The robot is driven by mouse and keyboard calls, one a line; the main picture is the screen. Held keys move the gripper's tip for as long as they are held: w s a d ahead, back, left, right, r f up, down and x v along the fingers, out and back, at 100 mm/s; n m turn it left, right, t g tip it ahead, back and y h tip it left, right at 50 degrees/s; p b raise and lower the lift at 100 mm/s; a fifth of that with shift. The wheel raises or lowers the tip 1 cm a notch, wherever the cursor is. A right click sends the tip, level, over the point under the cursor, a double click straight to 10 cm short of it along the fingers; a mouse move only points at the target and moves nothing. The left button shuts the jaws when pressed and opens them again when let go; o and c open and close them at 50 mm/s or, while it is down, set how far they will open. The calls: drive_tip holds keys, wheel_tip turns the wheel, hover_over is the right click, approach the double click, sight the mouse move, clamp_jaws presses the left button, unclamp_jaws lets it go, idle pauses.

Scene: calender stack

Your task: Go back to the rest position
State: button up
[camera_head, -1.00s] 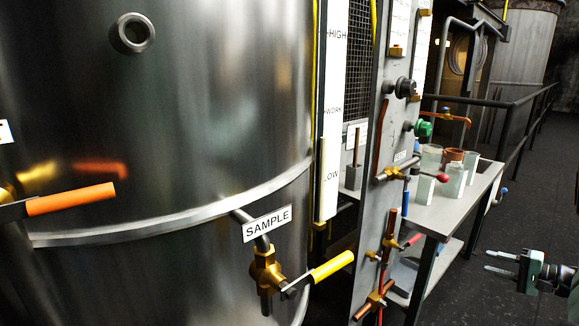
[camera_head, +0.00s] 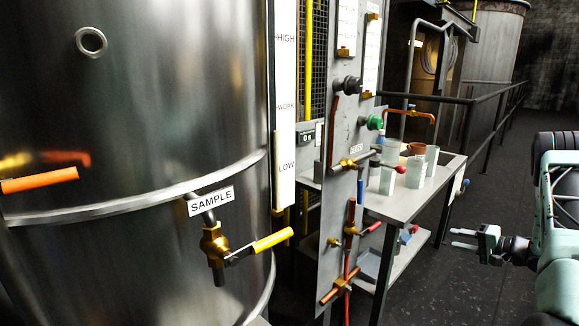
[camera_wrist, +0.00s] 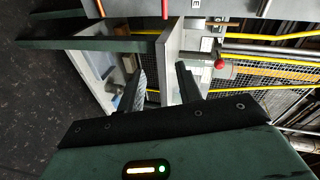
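My gripper (camera_head: 455,238) is at the right of the head view, in free air over the dark floor, pointing left. Its two fingers are apart with nothing between them. In the wrist view the fingers (camera_wrist: 160,82) also stand apart and empty. My arm (camera_head: 565,215) shows at the right edge of the head view. The gripper is to the right of the bench and appears clear of it.
A steel tank (camera_head: 130,120) with a yellow-handled sample valve (camera_head: 215,243) fills the left. A valve panel (camera_head: 345,190) stands mid-picture. A bench (camera_head: 405,205) carries several cups. A dark railing (camera_head: 485,100) runs behind; the right floor (camera_head: 490,200) is clear.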

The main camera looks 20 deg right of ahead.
drive_tip(key=w+a+r+n+g+h, duration=0.2)
drive_tip(key=w+a+r+n+h, duration=0.25)
drive_tip(key=w+a+r, duration=0.7)
drive_tip(key=s+a+r+n+g+h, duration=0.2)
drive_tip(key=a+g, duration=0.2)
drive_tip(key=a, duration=0.9)
drive_tip(key=s+a+n+g+y, duration=0.2)
drive_tip(key=s+a+n+g, duration=0.4)
drive_tip(key=s+a, duration=1.35)
drive_tip(key=s+a+r+n+g+p, duration=0.1)
drive_tip(key=s+a+r+n+p, duration=0.3)
drive_tip(key=a, duration=0.5)
drive_tip(key=s+a+r+n+g+p, duration=0.1)
drive_tip(key=s+a+r+n+p, duration=0.2)
drive_tip(key=s+a+r+p, duration=0.3)
drive_tip(key=s+a+r+y, duration=0.1)
drive_tip(key=s+a+r, duration=0.1)
drive_tip(key=a, duration=0.1)
drive_tip(key=shift+s+a+r+n, duration=0.15)
drive_tip(key=shift+s+r+n, duration=0.05)
drive_tip(key=shift+r+n, duration=0.2)
